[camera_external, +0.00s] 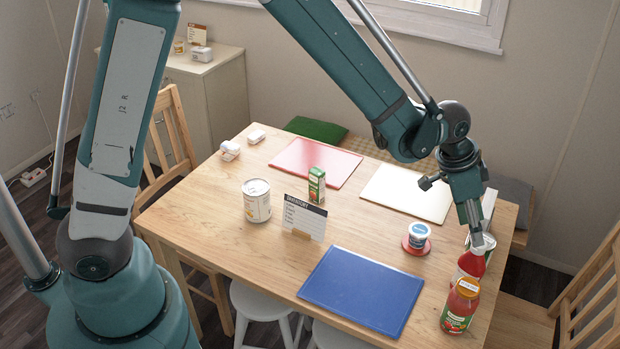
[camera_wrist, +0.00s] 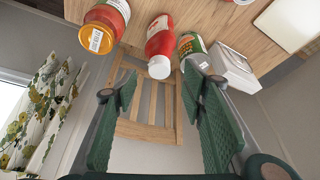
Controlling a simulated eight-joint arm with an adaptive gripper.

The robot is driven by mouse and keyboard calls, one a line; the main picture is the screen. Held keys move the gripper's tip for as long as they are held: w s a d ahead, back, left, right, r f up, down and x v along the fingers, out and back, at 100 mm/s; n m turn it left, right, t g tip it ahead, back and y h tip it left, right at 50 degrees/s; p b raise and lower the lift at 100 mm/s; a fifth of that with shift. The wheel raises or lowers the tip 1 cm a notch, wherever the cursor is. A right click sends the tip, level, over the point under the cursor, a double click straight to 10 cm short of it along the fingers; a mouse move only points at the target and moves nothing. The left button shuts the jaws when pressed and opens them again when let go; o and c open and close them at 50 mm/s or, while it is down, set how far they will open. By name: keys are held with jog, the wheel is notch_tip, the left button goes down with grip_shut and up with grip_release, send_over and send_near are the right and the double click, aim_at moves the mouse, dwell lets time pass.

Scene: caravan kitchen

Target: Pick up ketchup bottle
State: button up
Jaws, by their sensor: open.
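The ketchup bottle (camera_external: 470,264) is red with a white cap and stands at the right end of the wooden table. The jar in front and my gripper above hide part of it in the external view. In the wrist view the ketchup bottle (camera_wrist: 160,40) shows at the top middle, its white cap towards me. My gripper (camera_external: 476,232) points down at the bottle's top. In the wrist view my gripper (camera_wrist: 158,88) has its green fingers spread wide, with nothing between them. The bottle's cap lies beyond the gap; I cannot tell whether anything touches.
A red jar (camera_external: 459,307) with an orange lid stands close in front of the bottle. A green can (camera_wrist: 191,46) and a white box (camera_wrist: 233,68) crowd its other side. A blue board (camera_external: 362,290) lies left, and a small tub (camera_external: 419,236) sits further back.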

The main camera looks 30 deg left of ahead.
jog(key=shift+f, duration=0.1)
dwell(0.3)
jog(key=shift+x, duration=1.25)
jog(key=shift+f, duration=0.1)
send_over(470, 269)
jog(key=w, duration=0.3)
jog(key=shift+s+f, duration=0.15)
jog(key=shift+f, duration=1)
jog(key=shift+s+f, duration=0.1)
jog(key=shift+f, duration=1.05)
grip_shut()
